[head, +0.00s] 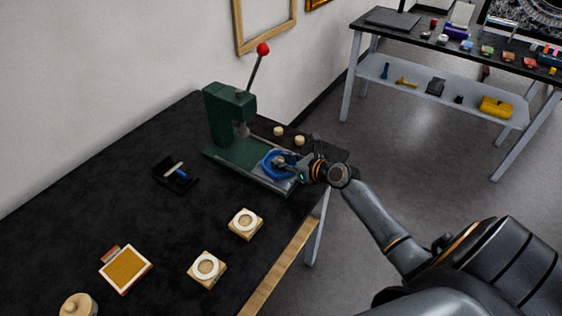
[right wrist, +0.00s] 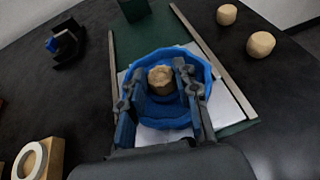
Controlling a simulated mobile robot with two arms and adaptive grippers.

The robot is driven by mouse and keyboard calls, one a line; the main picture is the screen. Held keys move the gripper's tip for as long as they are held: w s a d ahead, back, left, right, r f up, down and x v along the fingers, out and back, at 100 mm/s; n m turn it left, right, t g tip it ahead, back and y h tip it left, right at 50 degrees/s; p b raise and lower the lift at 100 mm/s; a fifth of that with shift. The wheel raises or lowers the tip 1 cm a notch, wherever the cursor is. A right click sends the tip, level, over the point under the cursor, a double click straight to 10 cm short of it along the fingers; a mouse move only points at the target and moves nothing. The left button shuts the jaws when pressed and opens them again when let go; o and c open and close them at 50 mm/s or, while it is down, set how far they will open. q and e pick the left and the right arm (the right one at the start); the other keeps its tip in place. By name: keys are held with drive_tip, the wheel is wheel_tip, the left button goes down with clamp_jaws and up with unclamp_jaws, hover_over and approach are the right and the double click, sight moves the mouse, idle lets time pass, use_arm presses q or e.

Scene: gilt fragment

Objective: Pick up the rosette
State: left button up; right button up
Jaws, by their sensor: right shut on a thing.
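The rosette looks to be the small tan round piece with a scalloped edge (right wrist: 160,78) in the right wrist view. It sits inside a blue round mould (right wrist: 207,70) on a pale plate on the base of a green press. The blue mould also shows in the head view (head: 267,169). My right gripper (right wrist: 160,90) reaches down into the mould, its two fingers shut on the sides of the tan piece. In the head view my right gripper (head: 284,163) hides most of the mould's inside. My left gripper is not in view.
The green press (head: 228,112) with a red-knobbed lever (head: 263,50) stands just behind the mould. Two small tan plugs (head: 278,131) (head: 299,140) sit right of it. Wooden blocks with white rings (head: 246,223) (head: 207,267) lie nearer.

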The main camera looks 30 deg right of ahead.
drive_tip(key=r, duration=0.3)
drive_tip(key=shift+s+a+r, duration=0.1)
drive_tip(key=shift+s+r, duration=0.1)
drive_tip(key=shift+r, duration=0.15)
drive_tip(key=s+a+r, duration=0.3)
drive_tip(key=s+r, duration=0.6)
drive_tip(key=s, duration=0.4)
drive_tip(key=shift+s+r, duration=0.15)
